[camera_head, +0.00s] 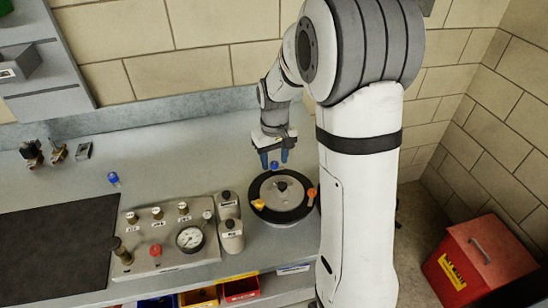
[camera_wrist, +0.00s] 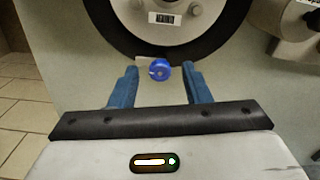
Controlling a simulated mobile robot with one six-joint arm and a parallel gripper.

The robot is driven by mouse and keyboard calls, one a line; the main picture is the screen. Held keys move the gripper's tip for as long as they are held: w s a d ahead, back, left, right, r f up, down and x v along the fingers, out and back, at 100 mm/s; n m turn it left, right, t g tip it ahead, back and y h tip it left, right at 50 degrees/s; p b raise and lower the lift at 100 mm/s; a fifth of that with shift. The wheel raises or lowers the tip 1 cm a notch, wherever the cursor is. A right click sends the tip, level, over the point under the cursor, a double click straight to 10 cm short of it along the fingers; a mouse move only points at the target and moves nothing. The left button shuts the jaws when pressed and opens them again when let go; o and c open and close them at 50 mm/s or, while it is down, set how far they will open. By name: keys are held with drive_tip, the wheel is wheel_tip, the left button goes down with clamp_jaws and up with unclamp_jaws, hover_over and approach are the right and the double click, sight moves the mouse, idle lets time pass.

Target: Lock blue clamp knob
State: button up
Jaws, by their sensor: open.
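The blue clamp knob (camera_head: 274,165) sits at the back edge of a round black-rimmed unit (camera_head: 263,207) on the bench. In the wrist view the blue knob (camera_wrist: 160,70) lies between and just beyond my fingertips, near the black ring (camera_wrist: 130,50). My gripper (camera_head: 274,160) points down above the knob with blue fingers. In the wrist view my gripper (camera_wrist: 160,72) is open, with a finger on each side of the knob and a gap to each. Whether the fingertips are level with the knob cannot be told.
A yellow knob (camera_head: 259,204) and an orange knob (camera_head: 311,193) sit on the round unit's rim. Another blue-topped part (camera_head: 113,178) stands farther left. A red bin (camera_head: 475,258) is on the floor.

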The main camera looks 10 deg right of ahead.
drive_tip(key=shift+c, duration=0.3)
clamp_jaws()
idle(0.4)
drive_tip(key=m+b, duration=0.1)
drive_tip(key=m, duration=0.3)
drive_tip(key=shift+m, duration=0.4)
drive_tip(key=m+b, duration=0.1)
drive_tip(key=m, duration=0.3)
drive_tip(key=shift+m, duration=0.3)
drive_tip(key=m, duration=0.4)
drive_tip(key=shift+m+b, duration=0.4)
drive_tip(key=shift+m, duration=1.8)
